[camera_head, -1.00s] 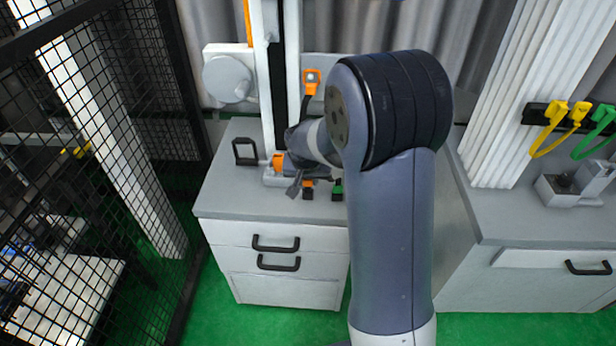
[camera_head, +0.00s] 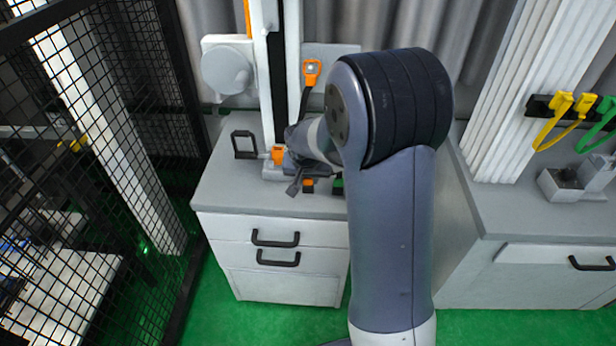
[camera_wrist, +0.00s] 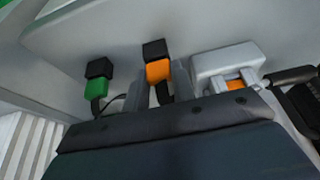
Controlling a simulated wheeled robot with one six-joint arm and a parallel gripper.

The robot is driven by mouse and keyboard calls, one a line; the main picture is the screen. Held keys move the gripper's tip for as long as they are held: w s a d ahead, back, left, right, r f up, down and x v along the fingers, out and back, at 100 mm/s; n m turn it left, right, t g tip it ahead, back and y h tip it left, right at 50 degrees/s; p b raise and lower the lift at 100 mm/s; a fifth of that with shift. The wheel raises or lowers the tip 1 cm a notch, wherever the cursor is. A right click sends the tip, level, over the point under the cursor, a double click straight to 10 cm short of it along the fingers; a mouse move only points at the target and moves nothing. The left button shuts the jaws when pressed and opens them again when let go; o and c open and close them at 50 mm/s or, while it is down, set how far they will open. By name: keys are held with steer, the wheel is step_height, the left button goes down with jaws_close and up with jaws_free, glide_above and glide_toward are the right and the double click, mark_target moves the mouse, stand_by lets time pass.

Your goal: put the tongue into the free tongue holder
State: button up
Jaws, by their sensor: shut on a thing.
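An orange piece with a black end block (camera_wrist: 158,70), which I take for the tongue, shows between the two grey fingers of my gripper (camera_wrist: 160,92) in the wrist view. My gripper appears shut on it, low over the cabinet top. In the head view my gripper (camera_head: 302,184) partly hides this orange piece (camera_head: 308,186). A similar green piece with a black block (camera_wrist: 97,78) stands to its left in the wrist view. A grey block with an orange insert (camera_wrist: 232,68) is to its right. Which holder is free I cannot tell.
The tower rail (camera_head: 274,80) rises behind my gripper. A black handle frame (camera_head: 244,145) stands to the left on the cabinet top (camera_head: 235,185). An orange piece (camera_head: 312,72) hangs above. Yellow loops (camera_head: 560,115) hang at right. Mesh fencing (camera_head: 90,130) closes the left.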

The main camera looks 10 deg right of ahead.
steer(key=o, duration=0.9)
steer(key=p+v, duration=0.1)
steer(key=v, duration=0.9)
steer(key=shift+s+r, duration=0.15)
steer(key=shift+r, duration=0.15)
steer(key=b+x, duration=0.1)
steer(key=x, duration=0.9)
steer(key=shift+f, duration=0.25)
steer(key=shift+w+r+p, duration=0.1)
steer(key=shift+w+p, duration=0.1)
steer(key=shift+p, duration=0.1)
